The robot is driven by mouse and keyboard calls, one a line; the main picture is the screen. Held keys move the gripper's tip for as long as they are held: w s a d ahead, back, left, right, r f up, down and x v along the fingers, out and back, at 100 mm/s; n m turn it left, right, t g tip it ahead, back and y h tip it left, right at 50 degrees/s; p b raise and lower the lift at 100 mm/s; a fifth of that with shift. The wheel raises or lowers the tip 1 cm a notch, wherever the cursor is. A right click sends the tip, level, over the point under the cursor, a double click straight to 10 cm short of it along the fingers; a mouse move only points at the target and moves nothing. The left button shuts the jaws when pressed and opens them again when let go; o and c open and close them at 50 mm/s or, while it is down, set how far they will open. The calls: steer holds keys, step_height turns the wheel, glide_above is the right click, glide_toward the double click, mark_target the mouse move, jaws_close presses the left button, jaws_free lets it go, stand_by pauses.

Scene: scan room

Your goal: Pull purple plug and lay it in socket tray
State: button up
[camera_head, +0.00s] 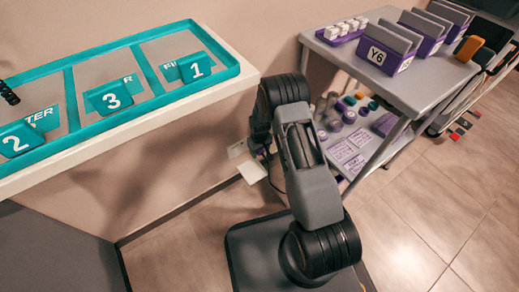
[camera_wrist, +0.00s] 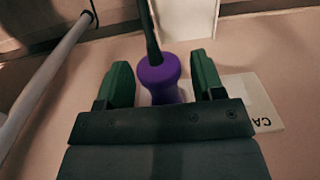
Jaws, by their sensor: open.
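In the wrist view, the purple plug (camera_wrist: 159,76) stands between the two green fingers of my gripper (camera_wrist: 161,68). The fingers are open, with a gap on each side of the plug. A dark cord (camera_wrist: 150,25) runs from the plug toward the top of the picture. In the head view, my arm hides the plug and most of my gripper near the low wall. A teal tray (camera_head: 70,92) with three compartments lies on the white ledge at left, with cards numbered 2, 3 and 1. I cannot tell which compartment or tray is for sockets.
A white plate (camera_wrist: 262,100) with partly hidden lettering is on the wall beside the plug. A grey pipe (camera_wrist: 45,85) runs along the wrist view's left. A grey cart (camera_head: 390,80) with purple holders stands at right. Tiled floor is open at lower right.

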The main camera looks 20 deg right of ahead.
steer(key=c, duration=0.9)
steer(key=shift+s, duration=0.1)
steer(key=shift+s, duration=0.1)
steer(key=shift+s+d+p, duration=0.25)
steer(key=shift+s+p, duration=0.05)
steer(key=shift+s, duration=0.35)
steer(key=shift+s+d+p, duration=0.2)
steer(key=shift+s+p, duration=0.1)
steer(key=shift+s, duration=0.35)
steer(key=shift+s+d+p, duration=0.25)
steer(key=shift+s+p, duration=0.05)
steer(key=shift+s, duration=0.35)
steer(key=shift+s, duration=0.25)
